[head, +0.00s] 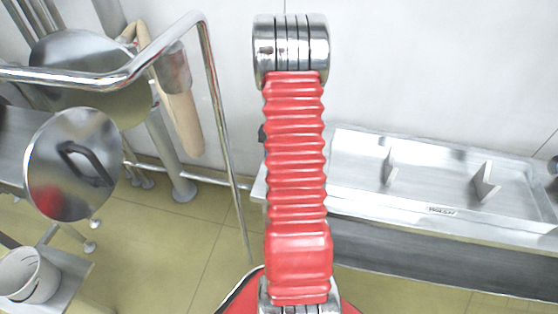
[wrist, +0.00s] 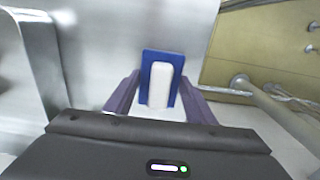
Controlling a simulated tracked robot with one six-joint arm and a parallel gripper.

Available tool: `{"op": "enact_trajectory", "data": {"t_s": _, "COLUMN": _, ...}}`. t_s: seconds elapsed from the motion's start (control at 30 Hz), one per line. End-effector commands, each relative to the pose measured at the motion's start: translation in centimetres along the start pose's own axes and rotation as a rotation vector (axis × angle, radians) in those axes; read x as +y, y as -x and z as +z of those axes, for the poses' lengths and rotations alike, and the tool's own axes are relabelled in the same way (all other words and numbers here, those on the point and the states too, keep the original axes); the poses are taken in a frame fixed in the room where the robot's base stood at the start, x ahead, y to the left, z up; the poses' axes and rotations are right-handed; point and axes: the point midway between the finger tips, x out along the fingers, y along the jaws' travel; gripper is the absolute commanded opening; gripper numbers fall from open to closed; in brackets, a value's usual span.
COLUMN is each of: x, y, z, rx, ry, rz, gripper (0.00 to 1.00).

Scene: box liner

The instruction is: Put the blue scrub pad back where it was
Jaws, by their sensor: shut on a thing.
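The blue scrub pad (wrist: 148,62) shows in the wrist view, a flat blue rectangle with a white block-shaped handle (wrist: 161,84) on it. My gripper (wrist: 158,100) has its two purple fingers on either side of the pad and is shut on it. A pale metal surface lies behind the pad; I cannot tell whether the pad touches it. In the head view my red arm stands in the middle, and neither the gripper nor the pad can be seen there.
A long steel trough (head: 440,190) with upright metal tabs runs along the wall at the right. At the left are a bent chrome rail (head: 130,75), a round steel lid (head: 72,163) with a black handle and a white bucket (head: 27,276). Yellowish floor (head: 190,245) shows between.

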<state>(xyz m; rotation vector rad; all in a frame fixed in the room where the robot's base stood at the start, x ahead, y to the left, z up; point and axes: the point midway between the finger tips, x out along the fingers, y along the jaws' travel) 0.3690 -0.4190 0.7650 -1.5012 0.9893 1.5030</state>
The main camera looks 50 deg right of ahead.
Motion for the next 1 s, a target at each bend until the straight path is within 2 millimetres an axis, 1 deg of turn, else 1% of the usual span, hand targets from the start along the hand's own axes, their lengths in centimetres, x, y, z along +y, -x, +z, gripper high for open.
{"op": "enact_trajectory", "data": {"t_s": 0.27, "x": 0.0, "y": -0.2, "z": 0.0, "rx": 0.000, "ry": 0.000, "rz": 0.000, "gripper": 0.26}}
{"op": "enact_trajectory", "data": {"t_s": 0.3, "x": 0.0, "y": -0.2, "z": 0.0, "rx": 0.000, "ry": 0.000, "rz": 0.000, "gripper": 0.52}}
{"op": "enact_trajectory", "data": {"t_s": 0.53, "x": 0.0, "y": -0.1, "z": 0.0, "rx": 0.000, "ry": -0.001, "rz": 0.000, "gripper": 0.68}}
{"op": "enact_trajectory", "data": {"t_s": 0.83, "x": 0.1, "y": 0.0, "z": 0.0, "rx": 0.001, "ry": -0.001, "rz": 0.000, "gripper": 0.69}}
{"op": "enact_trajectory", "data": {"t_s": 1.0, "x": 0.0, "y": 1.1, "z": -0.1, "rx": 0.002, "ry": -0.001, "rz": -0.001, "gripper": 0.69}}
